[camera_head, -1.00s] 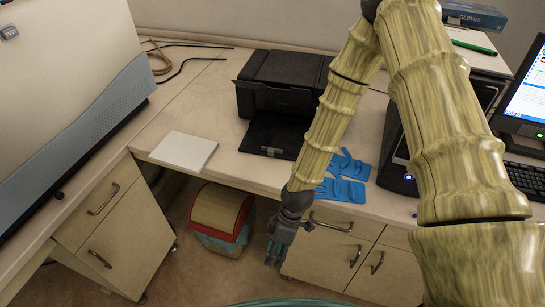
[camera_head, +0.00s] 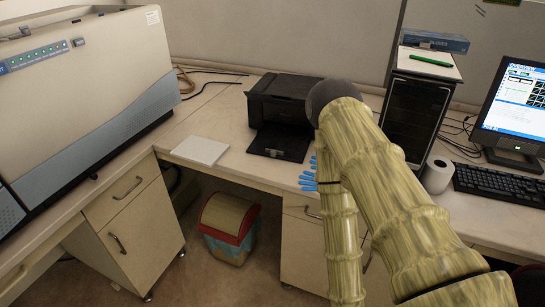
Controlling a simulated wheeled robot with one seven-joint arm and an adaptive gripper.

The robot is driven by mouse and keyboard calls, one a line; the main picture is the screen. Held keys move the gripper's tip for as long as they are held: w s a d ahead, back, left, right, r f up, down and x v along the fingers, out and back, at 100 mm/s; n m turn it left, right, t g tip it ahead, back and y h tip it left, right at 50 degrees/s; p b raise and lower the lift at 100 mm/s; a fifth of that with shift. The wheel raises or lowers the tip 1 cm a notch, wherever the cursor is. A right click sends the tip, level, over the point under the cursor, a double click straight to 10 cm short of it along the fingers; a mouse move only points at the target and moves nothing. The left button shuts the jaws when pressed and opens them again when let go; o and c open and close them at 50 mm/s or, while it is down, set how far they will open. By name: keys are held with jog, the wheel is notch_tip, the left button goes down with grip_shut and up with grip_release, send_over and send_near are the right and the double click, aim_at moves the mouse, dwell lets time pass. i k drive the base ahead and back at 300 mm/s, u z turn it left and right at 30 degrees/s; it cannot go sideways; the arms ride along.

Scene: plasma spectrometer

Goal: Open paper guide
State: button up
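A black printer (camera_head: 284,100) stands at the back of the desk, left of the middle. A flat black tray, which looks like its paper guide (camera_head: 280,143), lies lowered at its front, over the desk. My bamboo-textured arm crosses the right half of the view and covers the printer's right side. My gripper is out of sight, hidden below the lower edge of the picture or behind the arm.
A white paper stack (camera_head: 199,150) lies left of the printer. Blue gloves (camera_head: 309,177) are partly hidden by my arm. A bin (camera_head: 228,226) stands under the desk.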

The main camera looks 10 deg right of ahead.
aim_at(274, 152)
jog(key=u, duration=1.55)
jog(key=i, duration=1.15)
jog(key=z, duration=2.15)
